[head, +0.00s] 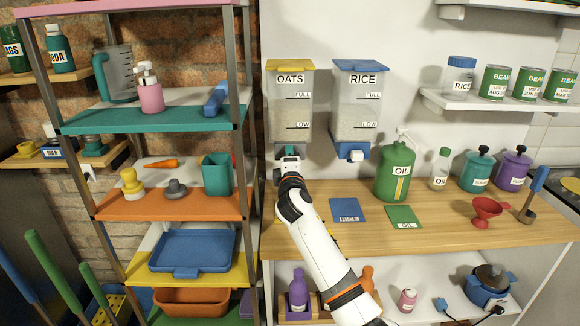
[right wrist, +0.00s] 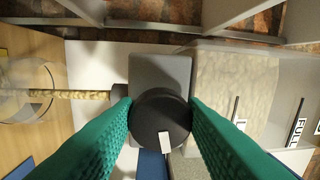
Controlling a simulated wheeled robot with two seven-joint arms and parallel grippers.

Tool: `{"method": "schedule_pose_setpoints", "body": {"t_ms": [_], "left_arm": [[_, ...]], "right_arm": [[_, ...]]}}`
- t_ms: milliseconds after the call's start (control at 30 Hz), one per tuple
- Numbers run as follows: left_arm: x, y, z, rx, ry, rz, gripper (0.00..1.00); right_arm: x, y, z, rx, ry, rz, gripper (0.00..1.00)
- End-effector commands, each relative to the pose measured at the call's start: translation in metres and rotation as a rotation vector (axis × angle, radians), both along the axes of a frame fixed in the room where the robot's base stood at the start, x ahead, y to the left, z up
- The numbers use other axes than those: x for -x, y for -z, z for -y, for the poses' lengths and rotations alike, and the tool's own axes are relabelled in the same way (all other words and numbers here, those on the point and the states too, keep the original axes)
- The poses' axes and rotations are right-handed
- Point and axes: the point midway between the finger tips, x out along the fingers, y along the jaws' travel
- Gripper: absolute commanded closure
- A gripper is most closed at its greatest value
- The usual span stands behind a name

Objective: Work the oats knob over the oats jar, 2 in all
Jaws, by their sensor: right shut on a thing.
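The oats dispenser (head: 290,103) hangs on the wall with a yellow lid and an OATS label. My right gripper (head: 289,153) is at its outlet and hides most of it. In the right wrist view my right gripper (right wrist: 161,112) is shut on the round dark oats knob (right wrist: 158,106), which carries a white mark. A stream of oats (right wrist: 85,94) runs from the grey outlet into the clear oats jar (right wrist: 28,68), seen from the side at the left edge. In the head view the jar is hidden behind my arm. My left gripper is not in view.
The rice dispenser (head: 358,103) hangs just to the right. On the wooden counter (head: 450,235) are a blue RICE mat (head: 347,210), a green OIL mat (head: 404,217), a green oil can (head: 394,178) and a red funnel (head: 487,210). A shelf rack (head: 150,205) stands close on the left.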

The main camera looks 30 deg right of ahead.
Motion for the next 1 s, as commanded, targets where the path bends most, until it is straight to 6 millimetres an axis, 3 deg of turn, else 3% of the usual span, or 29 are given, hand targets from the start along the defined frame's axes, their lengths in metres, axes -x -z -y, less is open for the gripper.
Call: {"method": "schedule_pose_setpoints", "body": {"t_ms": [333, 900, 933, 1000], "left_arm": [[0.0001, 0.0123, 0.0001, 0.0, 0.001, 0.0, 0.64], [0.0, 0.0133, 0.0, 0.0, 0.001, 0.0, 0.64], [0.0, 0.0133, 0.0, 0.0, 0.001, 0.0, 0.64], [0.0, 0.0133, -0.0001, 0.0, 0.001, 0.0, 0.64]], "right_arm": [[-0.0002, 0.0009, -0.0006, -0.129, -0.001, 0.078, 0.85], [0.0, -0.0001, -0.0001, -0.15, 0.0, 0.091, 0.85], [0.0, -0.0001, -0.0001, -0.15, 0.001, 0.091, 0.58], [0.0, -0.0001, -0.0001, -0.15, 0.0, 0.091, 0.46]]}}
